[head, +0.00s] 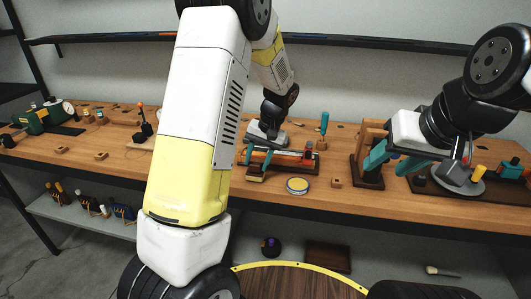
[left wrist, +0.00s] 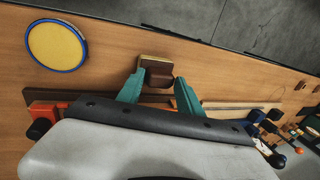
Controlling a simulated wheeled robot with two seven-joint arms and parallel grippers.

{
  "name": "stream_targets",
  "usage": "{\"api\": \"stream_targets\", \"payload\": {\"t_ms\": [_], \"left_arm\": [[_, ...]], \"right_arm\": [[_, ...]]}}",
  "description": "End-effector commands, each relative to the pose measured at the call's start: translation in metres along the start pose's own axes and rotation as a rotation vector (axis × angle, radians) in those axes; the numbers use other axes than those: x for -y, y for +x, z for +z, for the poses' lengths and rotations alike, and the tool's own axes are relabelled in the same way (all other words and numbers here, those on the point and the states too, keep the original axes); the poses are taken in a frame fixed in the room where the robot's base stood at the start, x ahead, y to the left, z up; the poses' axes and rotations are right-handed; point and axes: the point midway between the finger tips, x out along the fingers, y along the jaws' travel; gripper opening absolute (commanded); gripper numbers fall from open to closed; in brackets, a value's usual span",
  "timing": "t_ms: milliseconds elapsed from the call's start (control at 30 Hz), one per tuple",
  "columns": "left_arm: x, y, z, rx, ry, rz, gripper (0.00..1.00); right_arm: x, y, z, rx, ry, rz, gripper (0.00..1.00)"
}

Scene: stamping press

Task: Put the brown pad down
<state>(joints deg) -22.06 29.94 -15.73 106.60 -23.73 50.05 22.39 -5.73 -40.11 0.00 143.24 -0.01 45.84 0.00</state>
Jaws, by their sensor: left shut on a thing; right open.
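The brown pad (left wrist: 157,72) is a small brown block with a paler top edge. In the left wrist view it sits between the teal fingertips of my left gripper (left wrist: 158,88), which is shut on it. In the head view my left gripper (head: 257,160) points down near the bench's front edge, with the pad (head: 256,173) at its tips. I cannot tell whether the pad touches the bench. My right gripper (head: 394,158) is open and empty, beside a wooden stand at the right.
The wooden bench (head: 330,200) holds a round yellow tin with a blue rim (head: 297,185) right of the left gripper. An orange tool (head: 290,157) lies behind the pad. The wooden stand (head: 367,172) and a dark board with a yellow peg (head: 479,173) stand at the right.

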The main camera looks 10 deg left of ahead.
Motion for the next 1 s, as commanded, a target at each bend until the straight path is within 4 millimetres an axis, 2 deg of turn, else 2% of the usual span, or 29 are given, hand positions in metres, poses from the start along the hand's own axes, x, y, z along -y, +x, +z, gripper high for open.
{"api": "stream_targets", "payload": {"t_ms": [200, 233, 333, 733, 867, 1000], "left_arm": [[-0.001, 0.002, 0.0, 0.001, 0.0, -0.001, 0.0], [-0.001, 0.003, 0.0, 0.001, 0.0, -0.001, 0.45], [-0.001, 0.002, 0.0, 0.001, 0.0, 0.0, 0.64], [0.0, -0.003, 0.0, -0.002, 0.0, 0.0, 0.65], [0.0, -0.021, -0.001, -0.003, 0.0, 0.0, 0.65], [0.0, -0.052, -0.001, -0.005, 0.001, 0.001, 0.65]], "right_arm": [[0.0, 0.0, 0.0, 0.0, 0.0, 0.0, 0.49], [0.0, 0.0, 0.0, 0.0, 0.0, 0.0, 0.49], [0.0, 0.0, 0.0, 0.0, 0.0, 0.0, 0.49], [0.0, 0.0, 0.0, 0.0, 0.0, 0.0, 0.49], [0.0, 0.0, 0.0, 0.0, 0.0, 0.0, 0.49], [0.0, 0.0, 0.0, 0.0, 0.0, 0.0, 0.49]]}}
